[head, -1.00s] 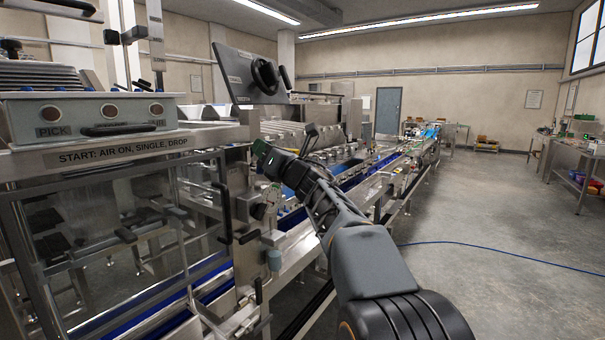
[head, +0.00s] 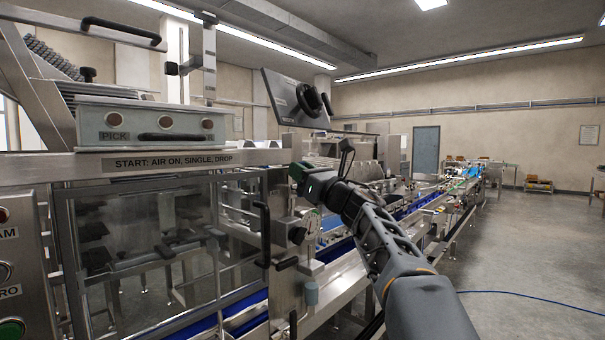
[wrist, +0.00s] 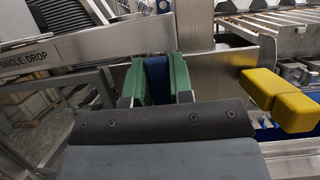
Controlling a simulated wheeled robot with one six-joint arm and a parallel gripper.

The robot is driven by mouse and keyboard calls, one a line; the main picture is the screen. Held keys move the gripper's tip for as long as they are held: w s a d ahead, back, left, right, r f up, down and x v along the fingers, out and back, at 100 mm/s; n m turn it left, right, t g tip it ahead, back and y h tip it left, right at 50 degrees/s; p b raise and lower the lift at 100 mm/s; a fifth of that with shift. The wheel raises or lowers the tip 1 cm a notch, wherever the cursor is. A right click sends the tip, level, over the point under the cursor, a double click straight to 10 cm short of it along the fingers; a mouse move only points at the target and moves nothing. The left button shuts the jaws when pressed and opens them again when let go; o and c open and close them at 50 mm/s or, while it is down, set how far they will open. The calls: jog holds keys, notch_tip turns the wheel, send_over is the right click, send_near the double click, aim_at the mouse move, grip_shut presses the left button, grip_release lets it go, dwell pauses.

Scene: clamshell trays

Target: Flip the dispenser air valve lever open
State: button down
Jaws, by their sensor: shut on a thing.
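In the wrist view, a blue upright piece (wrist: 157,78), seemingly the air valve lever's handle, stands between the two green finger pads of my gripper (wrist: 157,92). The pads are closed against its sides. In the head view, my gripper (head: 303,174) is at the right end of the steel beam of the dispenser (head: 240,158), above a round gauge (head: 312,219). The lever is hidden behind my gripper there, and the valve body and its open or closed position cannot be made out.
Yellow blocks (wrist: 280,98) sit close to the right of my gripper in the wrist view. A black door handle (head: 264,235) and a black knobbed handle (head: 287,264) stick out below it. Free floor (head: 530,235) lies to the right.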

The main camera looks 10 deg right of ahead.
jog(key=c, duration=1)
grip_release()
jog(key=b+v, duration=0.3)
jog(key=v, duration=1)
jog(key=shift+s+d+f+b, duration=0.2)
jog(key=shift+s+b, duration=0.05)
jog(key=shift+b, duration=0.1)
